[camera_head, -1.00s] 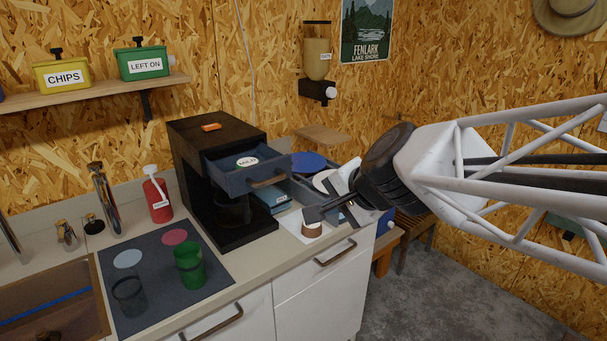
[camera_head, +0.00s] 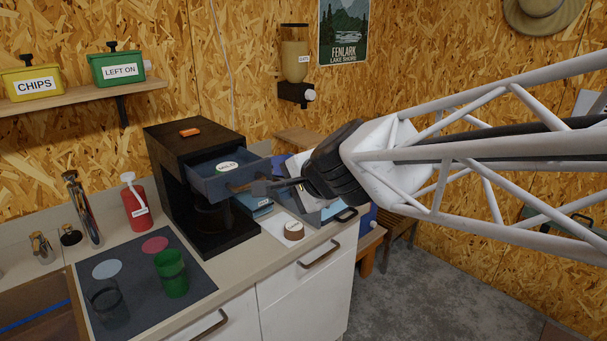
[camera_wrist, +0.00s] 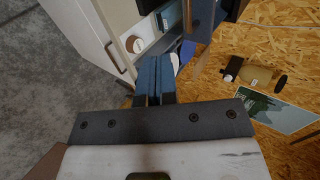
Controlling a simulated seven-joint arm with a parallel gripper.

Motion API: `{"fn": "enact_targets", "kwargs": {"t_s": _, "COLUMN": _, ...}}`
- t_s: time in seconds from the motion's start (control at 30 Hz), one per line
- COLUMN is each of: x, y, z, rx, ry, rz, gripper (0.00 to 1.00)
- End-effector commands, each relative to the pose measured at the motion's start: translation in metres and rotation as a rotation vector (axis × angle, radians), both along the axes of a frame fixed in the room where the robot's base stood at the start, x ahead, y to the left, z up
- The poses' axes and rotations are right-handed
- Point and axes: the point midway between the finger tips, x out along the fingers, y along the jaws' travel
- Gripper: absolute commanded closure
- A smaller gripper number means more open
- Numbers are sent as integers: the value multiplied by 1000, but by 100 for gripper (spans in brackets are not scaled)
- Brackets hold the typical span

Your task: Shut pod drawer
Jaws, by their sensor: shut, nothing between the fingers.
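The pod drawer (camera_head: 213,187) is a blue-grey drawer pulled out of the upper part of the black coffee machine (camera_head: 168,150). A round pod with a white label (camera_head: 227,166) shows inside it. The drawer has a brown handle on its front. My gripper (camera_head: 262,187) is shut and empty, with its fingertips by the handle end of the drawer. The fingers overlap the drawer front in the head view, and I cannot tell whether they touch it. In the wrist view, the shut fingers (camera_wrist: 154,78) point towards the counter, with the drawer (camera_wrist: 202,58) to their right.
A green cup (camera_head: 171,273) and a dark glass stand on the dark mat (camera_head: 205,285). A red bottle (camera_head: 135,205) stands left of the machine. A small brown-and-white item (camera_head: 293,231) and blue boxes (camera_head: 254,203) sit to its right. A grain dispenser (camera_head: 295,60) hangs behind.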

Motion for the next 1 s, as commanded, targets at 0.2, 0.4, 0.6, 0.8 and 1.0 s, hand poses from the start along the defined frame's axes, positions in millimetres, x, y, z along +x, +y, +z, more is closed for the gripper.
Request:
{"fn": "enact_targets", "kwargs": {"t_s": 0.2, "x": 15, "y": 15, "z": -16, "rx": -2, "ry": 2, "rz": 1, "gripper": 100}}
{"fn": "enact_targets", "kwargs": {"t_s": 0.4, "x": 31, "y": 32, "z": -34, "rx": -2, "ry": 2, "rz": 1, "gripper": 100}}
{"fn": "enact_targets", "kwargs": {"t_s": 0.6, "x": 47, "y": 47, "z": -50, "rx": -2, "ry": 1, "rz": 1, "gripper": 100}}
{"fn": "enact_targets", "kwargs": {"t_s": 0.8, "x": 58, "y": 58, "z": -51, "rx": -1, "ry": 1, "rz": 1, "gripper": 100}}
{"fn": "enact_targets", "kwargs": {"t_s": 1.0, "x": 68, "y": 68, "z": -48, "rx": -1, "ry": 0, "rz": 2, "gripper": 100}}
